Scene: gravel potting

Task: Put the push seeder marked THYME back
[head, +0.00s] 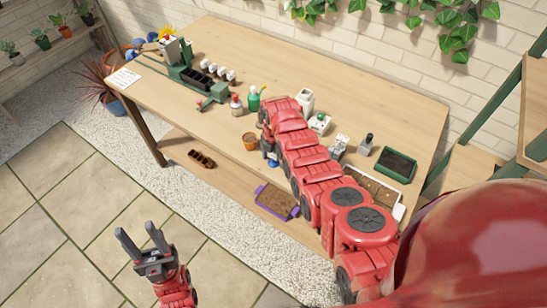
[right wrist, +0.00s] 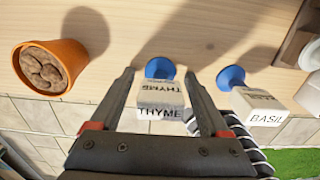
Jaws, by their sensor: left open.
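The push seeder marked THYME (right wrist: 160,97) shows in the right wrist view as a pale block with a blue end (right wrist: 160,68). It lies between the two fingers of my right gripper (right wrist: 160,75), with a gap visible on both sides, so the gripper looks open around it. A similar seeder marked BASIL (right wrist: 262,105), also with a blue end, is to its right. In the head view my right arm hides most of this spot at the table's front edge. My left gripper (head: 140,238) is open and empty over the floor, away from the table.
Bottles with red (head: 236,104) and green (head: 254,98) parts stand behind. A dark tray (head: 396,165) is at the right of the wooden table (head: 330,80).

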